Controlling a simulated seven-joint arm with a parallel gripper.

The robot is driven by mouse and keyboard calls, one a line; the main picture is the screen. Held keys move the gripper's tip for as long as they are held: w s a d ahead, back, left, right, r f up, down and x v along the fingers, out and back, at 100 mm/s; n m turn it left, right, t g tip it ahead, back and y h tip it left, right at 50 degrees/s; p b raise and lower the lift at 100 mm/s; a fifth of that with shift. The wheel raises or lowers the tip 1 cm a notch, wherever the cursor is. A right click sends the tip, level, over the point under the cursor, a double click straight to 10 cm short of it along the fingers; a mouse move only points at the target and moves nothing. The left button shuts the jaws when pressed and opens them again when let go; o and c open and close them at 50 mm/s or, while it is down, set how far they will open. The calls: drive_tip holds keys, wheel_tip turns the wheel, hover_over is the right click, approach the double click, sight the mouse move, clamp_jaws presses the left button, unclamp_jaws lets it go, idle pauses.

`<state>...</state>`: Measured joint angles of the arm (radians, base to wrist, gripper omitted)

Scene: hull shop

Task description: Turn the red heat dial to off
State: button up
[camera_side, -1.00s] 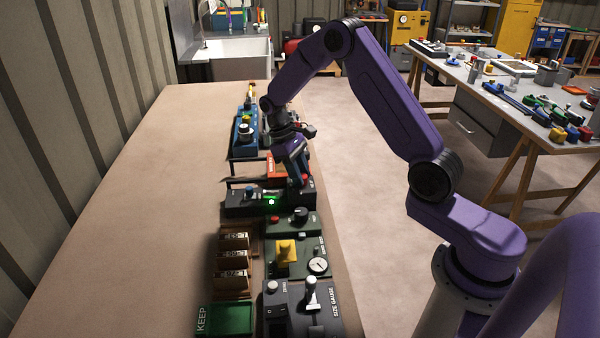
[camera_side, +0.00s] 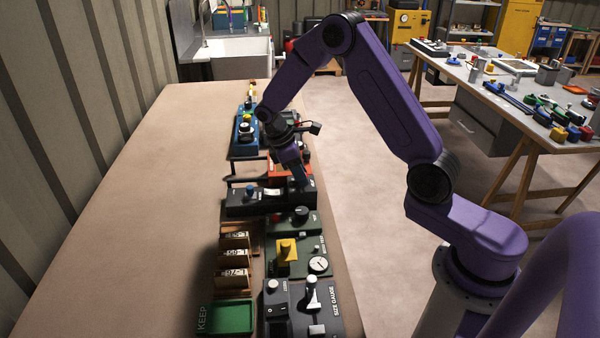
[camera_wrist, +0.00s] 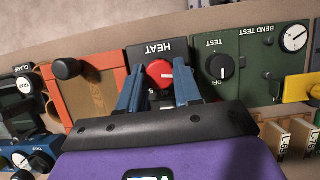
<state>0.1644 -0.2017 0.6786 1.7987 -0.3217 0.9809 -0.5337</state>
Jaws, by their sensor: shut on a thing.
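The red heat dial (camera_wrist: 160,74) sits on a black panel marked HEAT (camera_wrist: 160,50), whose lettering is upside down in the wrist view. A pale mark shows on the dial's face; its exact setting is hard to read. My gripper (camera_wrist: 159,88) is shut on the dial, with one blue finger on each side. In the side view my gripper (camera_side: 304,183) is down at the right end of the black panel (camera_side: 240,204), and the dial is hidden there.
A green panel with a black TEST knob (camera_wrist: 220,67) stands beside the heat panel. An orange-red block (camera_wrist: 88,85) is on the other side. A yellow part (camera_side: 286,250) and a green KEEP tray (camera_side: 226,318) are nearer. The bench's left side is clear.

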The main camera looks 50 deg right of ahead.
idle(0.3)
drive_tip(key=o, duration=1)
drive_tip(key=shift+o, duration=0.2)
drive_tip(key=v, duration=1.7)
drive_tip(key=shift+r, duration=0.15)
drive_tip(key=shift+w+a, duration=0.1)
drive_tip(key=shift+a, duration=0.05)
